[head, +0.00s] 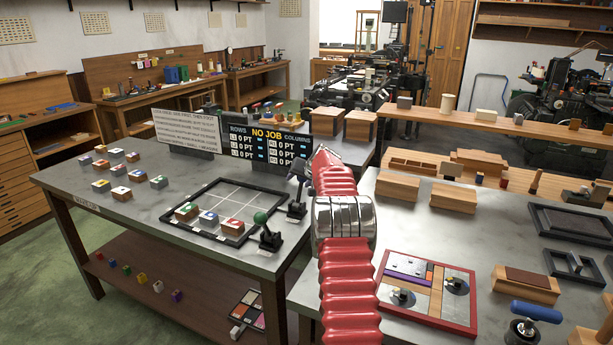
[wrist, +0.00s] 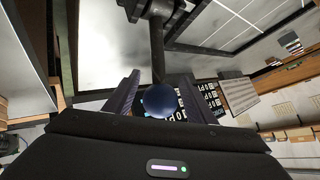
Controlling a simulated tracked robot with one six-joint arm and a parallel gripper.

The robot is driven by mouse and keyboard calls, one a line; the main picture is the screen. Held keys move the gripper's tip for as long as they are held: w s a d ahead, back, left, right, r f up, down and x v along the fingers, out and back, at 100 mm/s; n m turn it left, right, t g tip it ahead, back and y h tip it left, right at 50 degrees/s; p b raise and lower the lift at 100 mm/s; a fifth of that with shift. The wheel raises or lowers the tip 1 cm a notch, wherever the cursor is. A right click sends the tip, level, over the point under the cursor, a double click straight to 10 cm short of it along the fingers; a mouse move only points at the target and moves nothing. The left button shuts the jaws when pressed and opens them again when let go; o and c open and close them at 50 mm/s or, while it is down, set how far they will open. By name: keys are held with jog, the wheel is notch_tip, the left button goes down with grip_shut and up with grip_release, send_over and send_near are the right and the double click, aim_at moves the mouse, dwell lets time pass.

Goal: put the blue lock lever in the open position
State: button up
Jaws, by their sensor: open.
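The blue lock lever has a dark shaft (wrist: 156,55) and a round blue knob (wrist: 160,101) in the wrist view. The knob lies between the two fingers of my gripper (wrist: 158,98), which is open around it, with no clear sign of contact. In the head view the lever's black base (head: 296,211) stands at the right edge of the grey table, right of the frame. There my gripper (head: 300,170) is over the lever, and the blue knob is hidden or too small to make out. I cannot tell which position the lever is in.
A second lever with a green knob (head: 261,218) stands close in front, to the left. The black frame (head: 188,195) holds several coloured blocks. A scoreboard (head: 268,144) reading "NO JOB" stands behind. A red-rimmed tray (head: 459,326) lies on the right table.

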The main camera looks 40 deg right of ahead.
jog(key=v, duration=1.3)
dwell(0.7)
jog(key=s+a+f+g+y, duration=0.2)
jog(key=s+a+f+g, duration=0.1)
jog(key=s+a+f, duration=0.6)
jog(key=s+a+r+n, duration=0.2)
jog(key=s+a, duration=0.7)
jog(key=a, duration=0.5)
jog(key=s+a+r+n, duration=0.3)
jog(key=s+a, duration=0.7)
jog(key=a, duration=0.4)
jog(key=s+a+r+n+g+y, duration=0.1)
jog(key=s+a+r+n, duration=0.2)
jog(key=s+a, duration=0.6)
jog(key=shift+s+a+r+n, duration=0.15)
jog(key=shift+a+n, duration=0.85)
jog(key=shift+a, duration=1.5)
